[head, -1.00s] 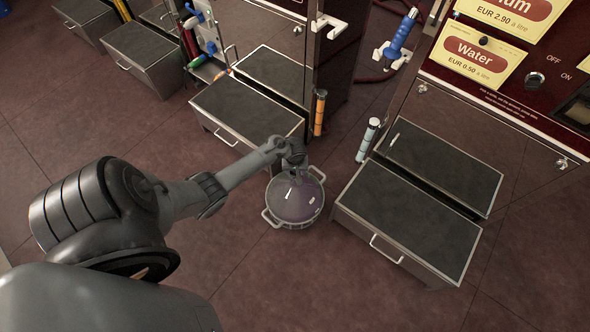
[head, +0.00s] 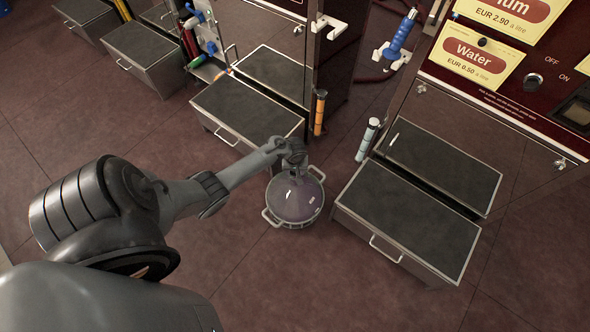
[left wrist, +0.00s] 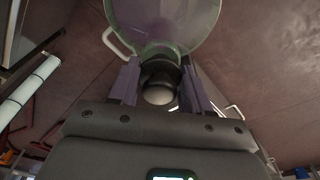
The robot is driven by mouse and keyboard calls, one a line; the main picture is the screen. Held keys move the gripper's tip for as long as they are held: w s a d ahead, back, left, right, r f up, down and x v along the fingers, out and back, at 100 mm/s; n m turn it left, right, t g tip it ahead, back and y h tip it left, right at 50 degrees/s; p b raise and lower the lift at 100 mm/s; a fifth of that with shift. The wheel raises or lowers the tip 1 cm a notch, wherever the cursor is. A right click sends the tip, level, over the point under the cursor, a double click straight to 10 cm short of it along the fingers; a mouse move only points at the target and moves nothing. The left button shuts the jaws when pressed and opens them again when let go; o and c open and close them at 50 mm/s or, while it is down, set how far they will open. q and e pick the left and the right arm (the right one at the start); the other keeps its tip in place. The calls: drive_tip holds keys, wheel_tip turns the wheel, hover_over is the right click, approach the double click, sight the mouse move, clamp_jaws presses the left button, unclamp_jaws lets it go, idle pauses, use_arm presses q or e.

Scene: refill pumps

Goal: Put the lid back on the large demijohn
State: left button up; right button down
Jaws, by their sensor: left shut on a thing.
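The large demijohn (head: 296,200) stands upright on the floor, a clear rounded vessel in a holder with pale handles. My left gripper (head: 294,166) is at its top, over the neck. In the left wrist view, the gripper (left wrist: 160,68) is shut on a dark round lid (left wrist: 158,76) with a paler rounded end. The greenish demijohn glass (left wrist: 165,20) lies just beyond the lid. My gripper hides the neck in the head view, so I cannot tell whether the lid is seated. My right gripper is not in view.
A dark-topped metal step (head: 410,215) stands close to the demijohn's right. Another step (head: 245,110) stands behind it to the left. A white-blue pump nozzle (head: 367,140) and an orange one (head: 319,112) hang nearby. The floor in front is clear.

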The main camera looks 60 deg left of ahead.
use_arm(q)
drive_tip(key=o, duration=1.5)
drive_tip(key=shift+r+p, duration=1.85)
drive_tip(key=shift+p, duration=0.4)
drive_tip(key=shift+r+p, duration=1.65)
drive_tip(key=shift+p, duration=0.3)
